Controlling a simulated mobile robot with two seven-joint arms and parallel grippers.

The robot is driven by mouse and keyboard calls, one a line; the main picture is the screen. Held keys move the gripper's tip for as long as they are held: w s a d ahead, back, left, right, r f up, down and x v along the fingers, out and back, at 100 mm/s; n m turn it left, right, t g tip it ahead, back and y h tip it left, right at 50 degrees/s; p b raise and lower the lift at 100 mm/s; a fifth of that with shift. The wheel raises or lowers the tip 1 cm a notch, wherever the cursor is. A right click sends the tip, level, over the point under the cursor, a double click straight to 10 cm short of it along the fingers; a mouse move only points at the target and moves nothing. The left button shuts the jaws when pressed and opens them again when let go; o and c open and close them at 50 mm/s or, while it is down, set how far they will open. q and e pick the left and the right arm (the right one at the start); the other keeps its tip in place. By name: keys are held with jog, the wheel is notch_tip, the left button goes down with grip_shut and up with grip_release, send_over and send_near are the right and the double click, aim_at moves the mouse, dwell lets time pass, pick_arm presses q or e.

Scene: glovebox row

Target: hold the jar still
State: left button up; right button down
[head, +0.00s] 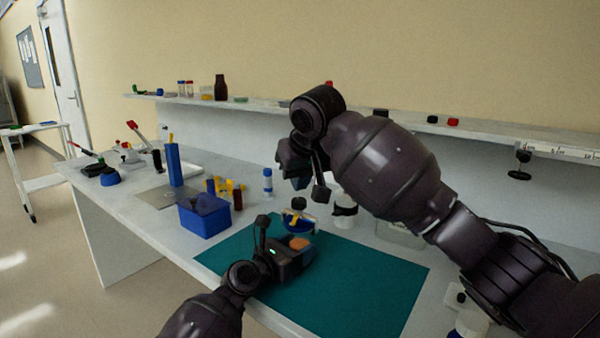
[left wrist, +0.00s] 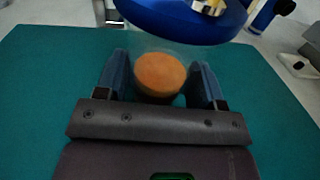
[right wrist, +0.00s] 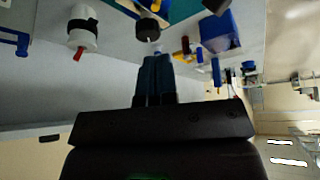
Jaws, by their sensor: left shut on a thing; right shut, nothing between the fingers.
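The jar is clear with orange contents (head: 299,243) and stands on the teal mat (head: 390,285). In the left wrist view the jar (left wrist: 160,75) sits between the fingers, under a wide blue lid (left wrist: 185,18). In the head view the blue lid (head: 298,224) has a yellow and black part above it. My left gripper (head: 292,250) is shut on the jar, one finger on each side (left wrist: 162,80). My right gripper (head: 305,180) is shut and empty, above and behind the jar. Its closed fingers show in the right wrist view (right wrist: 155,75).
A blue bin (head: 205,216) stands left of the mat, with a blue block (head: 174,165) behind it. A white bottle with a black band (head: 345,210) stands behind the mat. A shelf (head: 260,106) with small containers runs along the back. The mat's front right is clear.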

aim_at(297, 214)
jog(key=shift+f, duration=0.2)
jog(key=shift+w+d+f, duration=0.35)
jog(key=shift+d+f, duration=0.1)
jog(key=shift+f, duration=0.55)
jog(key=shift+w+d+f, duration=0.3)
jog(key=shift+d+f, duration=0.15)
jog(key=shift+f, duration=0.55)
jog(key=shift+w+d+f, duration=0.35)
jog(key=shift+d+f, duration=0.1)
jog(key=shift+f, duration=0.55)
jog(key=shift+s+a+f, duration=0.1)
jog(key=shift+s+a, duration=0.35)
jog(key=shift+a, duration=0.2)
jog(key=shift+s+a, duration=0.1)
jog(key=shift+a, duration=0.55)
jog(key=shift+s, duration=0.2)
